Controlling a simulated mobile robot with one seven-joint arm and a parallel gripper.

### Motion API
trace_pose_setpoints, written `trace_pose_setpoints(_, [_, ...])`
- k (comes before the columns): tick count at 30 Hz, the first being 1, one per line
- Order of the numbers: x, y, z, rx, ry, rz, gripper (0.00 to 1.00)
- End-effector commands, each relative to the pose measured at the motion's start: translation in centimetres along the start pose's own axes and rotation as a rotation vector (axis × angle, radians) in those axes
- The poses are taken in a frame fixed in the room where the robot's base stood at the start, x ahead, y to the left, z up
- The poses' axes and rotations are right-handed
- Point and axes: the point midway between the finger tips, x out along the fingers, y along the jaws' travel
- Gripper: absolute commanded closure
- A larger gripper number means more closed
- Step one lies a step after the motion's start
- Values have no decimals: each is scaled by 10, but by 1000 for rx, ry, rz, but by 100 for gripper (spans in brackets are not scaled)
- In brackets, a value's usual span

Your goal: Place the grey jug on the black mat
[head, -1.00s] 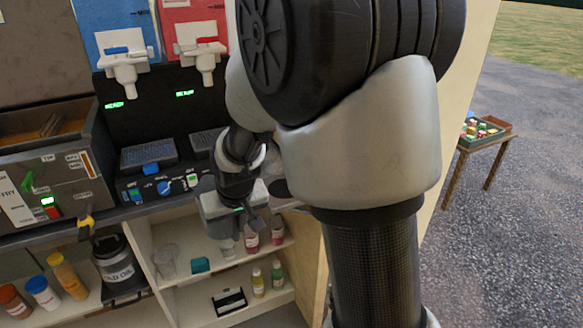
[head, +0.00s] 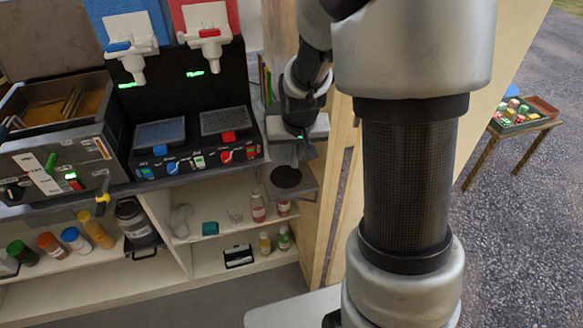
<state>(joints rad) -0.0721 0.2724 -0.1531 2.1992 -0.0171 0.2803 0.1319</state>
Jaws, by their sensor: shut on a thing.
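My gripper (head: 298,146) is at the right end of the counter, pointing down and shut on the grey jug (head: 286,153). Only a small grey part of the jug shows below the gripper; its shape and handle are hard to make out. The round black mat (head: 286,178) lies on a small grey ledge just below and slightly left of the gripper. The mat's top looks bare. The jug appears above the mat's far edge; I cannot tell how large the gap is.
A drinks machine with switches (head: 200,150) stands left of the gripper, under blue and red dispensers. A wooden panel (head: 335,190) is close on the right. Shelves below hold bottles (head: 258,208) and a dark can (head: 132,220).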

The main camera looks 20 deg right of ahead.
Motion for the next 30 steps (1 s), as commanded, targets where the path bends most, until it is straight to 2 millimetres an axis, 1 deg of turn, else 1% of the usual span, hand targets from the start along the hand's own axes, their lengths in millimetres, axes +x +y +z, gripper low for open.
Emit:
trace_pose_setpoints(2, [8, 2, 4, 3, -5, 2, 100])
trace_pose_setpoints(6, [33, 2, 16, 3, -8, 3, 100])
trace_pose_setpoints(9, [48, 2, 21, 2, -5, 2, 100])
trace_pose_setpoints(16, [64, 2, 27, 3, -3, 2, 100])
trace_pose_setpoints(21, [87, 2, 37, 4, -5, 2, 100])
trace_pose_setpoints(24, [92, 1, 38, 4, -1, 1, 100])
trace_pose_setpoints(30, [91, 1, 38, 3, 0, 1, 100])
